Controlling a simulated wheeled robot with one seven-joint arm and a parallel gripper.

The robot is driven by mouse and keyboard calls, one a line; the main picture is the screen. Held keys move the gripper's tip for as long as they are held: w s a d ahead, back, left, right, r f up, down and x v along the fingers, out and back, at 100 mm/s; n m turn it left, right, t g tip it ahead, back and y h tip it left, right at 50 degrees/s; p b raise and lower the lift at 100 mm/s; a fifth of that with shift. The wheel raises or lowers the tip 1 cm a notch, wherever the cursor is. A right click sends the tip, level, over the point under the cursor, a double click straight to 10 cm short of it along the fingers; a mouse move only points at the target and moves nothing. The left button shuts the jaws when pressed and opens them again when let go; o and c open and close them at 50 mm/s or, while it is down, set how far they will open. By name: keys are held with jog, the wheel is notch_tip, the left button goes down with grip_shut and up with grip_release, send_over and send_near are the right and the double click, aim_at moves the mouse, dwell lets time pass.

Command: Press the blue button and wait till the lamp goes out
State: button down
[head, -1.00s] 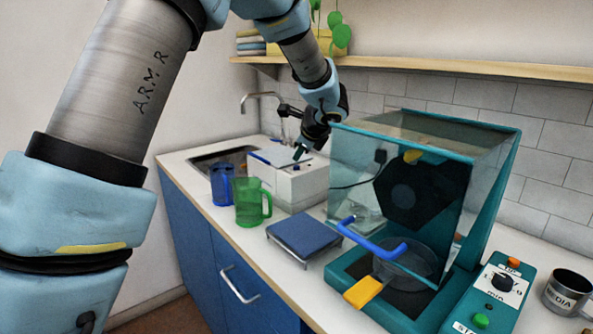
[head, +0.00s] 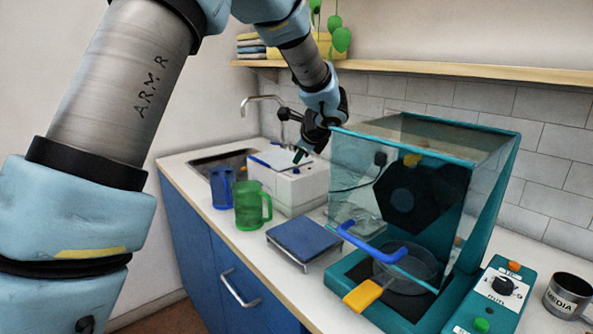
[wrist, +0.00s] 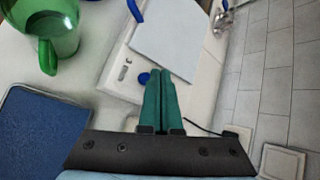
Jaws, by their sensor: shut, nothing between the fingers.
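The blue button (wrist: 144,78) shows in the wrist view on a white box, just left of my fingertips and partly covered by them. My gripper (wrist: 158,72) is shut and empty, its green fingers pointing at the box. In the head view my gripper (head: 299,156) is just over the top of the white box (head: 302,190). I cannot tell whether the fingers touch the button. A small pale oval fitting (wrist: 125,70) sits beside the button in the wrist view. I cannot make out a lit lamp.
A green mug (head: 248,205) and a blue mug (head: 222,187) stand left of the box. A blue-topped plate (head: 306,240) lies in front. A glass-fronted teal cabinet (head: 470,235) with a blue handle (head: 370,243) stands to the right, beside a teal control box (head: 493,300).

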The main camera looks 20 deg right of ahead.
aim_at(299, 174)
jog(key=shift+f, duration=0.1)
dwell(0.7)
jog(key=shift+f+b, duration=0.3)
jog(key=shift+b, duration=0.15)
jog(key=shift+f+b, duration=0.45)
dwell(0.5)
jog(key=shift+r, duration=0.15)
jog(key=shift+r+p, duration=0.7)
jog(key=shift+r, duration=0.05)
notch_tip(299, 174, up, 5)
jog(key=p, duration=0.4)
dwell(0.8)
